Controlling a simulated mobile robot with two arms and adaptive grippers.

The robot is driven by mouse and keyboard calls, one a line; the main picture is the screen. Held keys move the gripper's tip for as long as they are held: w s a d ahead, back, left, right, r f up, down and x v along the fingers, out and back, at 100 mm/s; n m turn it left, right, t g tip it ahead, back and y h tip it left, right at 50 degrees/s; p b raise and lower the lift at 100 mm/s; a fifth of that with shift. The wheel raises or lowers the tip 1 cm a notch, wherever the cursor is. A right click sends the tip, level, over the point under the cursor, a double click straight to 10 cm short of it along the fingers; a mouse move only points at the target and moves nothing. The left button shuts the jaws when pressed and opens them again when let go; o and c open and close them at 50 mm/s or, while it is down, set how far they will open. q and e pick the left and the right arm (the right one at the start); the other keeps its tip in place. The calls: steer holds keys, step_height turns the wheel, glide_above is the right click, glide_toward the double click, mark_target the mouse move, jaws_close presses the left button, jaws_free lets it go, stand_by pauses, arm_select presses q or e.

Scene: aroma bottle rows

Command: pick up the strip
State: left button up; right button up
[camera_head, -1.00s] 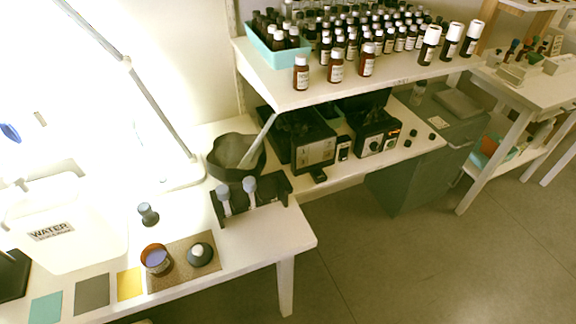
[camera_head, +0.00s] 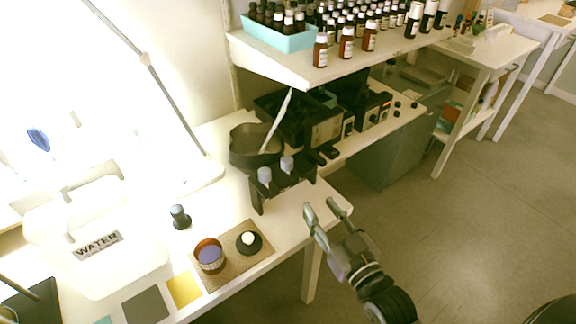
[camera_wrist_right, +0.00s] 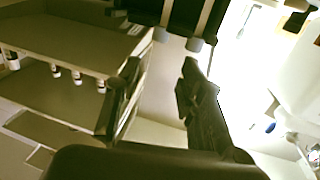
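A pale, thin strip-like piece (camera_head: 277,121) leans up out of a dark bowl (camera_head: 246,158) on the white bench in the head view. I cannot tell for certain that it is the strip. My right gripper (camera_head: 326,207) is open and empty, just off the bench's front right corner, to the right of and nearer than the bowl. In the right wrist view its two dark fingers (camera_wrist_right: 160,80) stand apart with nothing between them. My left gripper is not in view.
A black rack (camera_head: 298,184) with two grey-capped pieces stands between bowl and gripper. A shelf (camera_head: 290,66) with several brown bottles hangs over the back. A brown mat (camera_head: 218,277) holds a jar (camera_head: 209,255). The bench's front right corner is clear.

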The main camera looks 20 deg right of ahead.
glide_toward(290, 164)
steer(key=w, duration=0.3)
steer(key=w+a, duration=0.1)
steer(key=w, duration=0.1)
steer(key=shift+w+f+p, duration=0.1)
steer(key=shift+f+p, duration=0.05)
steer(key=shift+p, duration=0.2)
steer(key=w, duration=0.4)
steer(key=w+a, duration=0.1)
steer(key=w, duration=0.1)
steer(key=shift+w, duration=0.2)
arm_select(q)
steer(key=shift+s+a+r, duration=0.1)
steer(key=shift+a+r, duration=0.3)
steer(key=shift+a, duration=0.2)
arm_select(e)
steer(key=shift+s, duration=0.1)
steer(key=c, duration=0.7)
arm_select(q)
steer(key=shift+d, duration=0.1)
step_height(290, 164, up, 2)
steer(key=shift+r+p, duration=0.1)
steer(key=shift+p, duration=1.05)
arm_select(e)
step_height(290, 164, up, 20)
